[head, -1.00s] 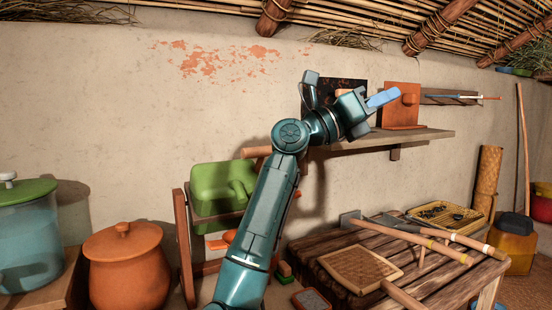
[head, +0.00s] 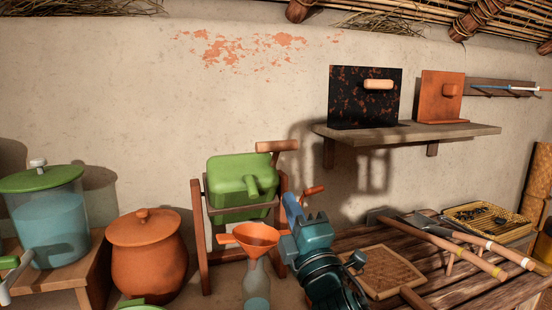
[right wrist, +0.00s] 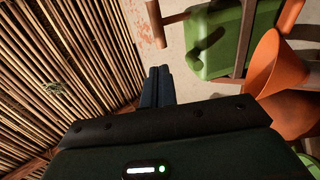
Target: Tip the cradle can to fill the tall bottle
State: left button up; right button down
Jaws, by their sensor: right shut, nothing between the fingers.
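The green cradle can (head: 228,172) hangs in a wooden cradle frame (head: 199,235), its short spout facing forward. A wooden tipping handle (head: 277,146) sticks out at its upper right. Below stands the clear tall bottle (head: 257,287) with an orange funnel (head: 252,238) in its mouth; its base is cut off by the picture edge. My right gripper (head: 292,207) is shut and empty, right of the can and funnel. In the right wrist view its fingers (right wrist: 158,86) point towards the wall, apart from the can (right wrist: 213,38), handle (right wrist: 160,22) and funnel (right wrist: 275,65).
A lidded clay pot (head: 147,258) and a glass jar of blue liquid (head: 50,225) stand left. A low wooden table (head: 450,287) with long-handled tools and a woven mat (head: 383,270) lies right. A wall shelf (head: 405,133) holds upright panels. An orange-handled piece (head: 313,190) is beside my gripper.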

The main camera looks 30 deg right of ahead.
aim_at(267, 151)
jog(key=p+x, duration=0.1)
jog(key=x, duration=1.1)
jog(key=shift+w+r+p, duration=0.1)
jog(key=shift+w+p, duration=0.05)
jog(key=shift+p, duration=0.25)
pick_arm(q)
jog(key=shift+w+d+f+g, duration=0.25)
jog(key=shift+d+f+g, duration=0.05)
jog(key=shift+f+g, duration=0.1)
pick_arm(e)
jog(key=shift+w+r, duration=0.15)
jog(key=shift+w, duration=0.2)
